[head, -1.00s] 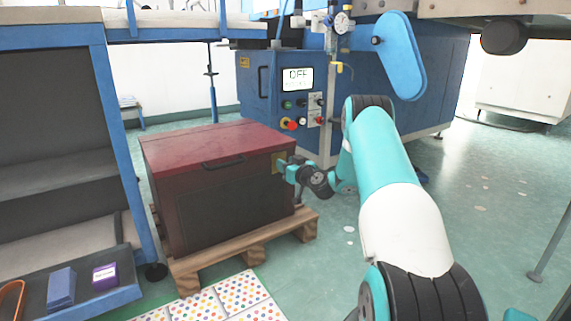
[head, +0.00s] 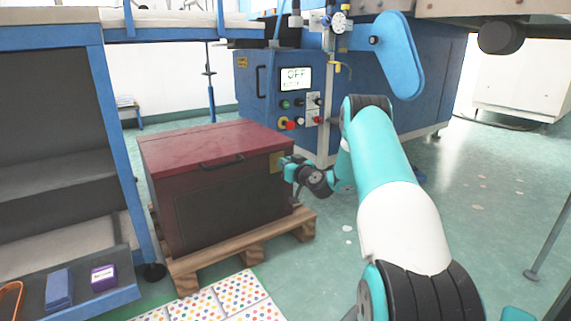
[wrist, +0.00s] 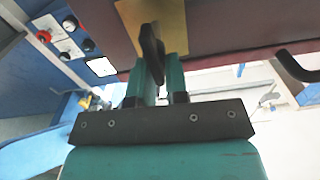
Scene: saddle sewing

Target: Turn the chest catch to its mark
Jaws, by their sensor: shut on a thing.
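The dark red chest (head: 215,190) stands closed on a wooden pallet in the head view. Its brass catch plate (head: 277,162) is at the right end of the front face. In the wrist view the brass plate (wrist: 152,22) is close ahead, with a dark catch lever (wrist: 151,52) standing out from it. My gripper (wrist: 158,75) is shut on this lever, one finger on each side. In the head view my gripper (head: 287,167) is at the plate, and the lever is hidden there. I cannot make out the mark in either view.
A black handle (head: 222,161) is on the chest front, and it juts out at the right of the wrist view (wrist: 296,66). A blue machine (head: 285,95) with buttons stands behind. A shelf (head: 60,150) is at left; open floor (head: 450,200) lies right.

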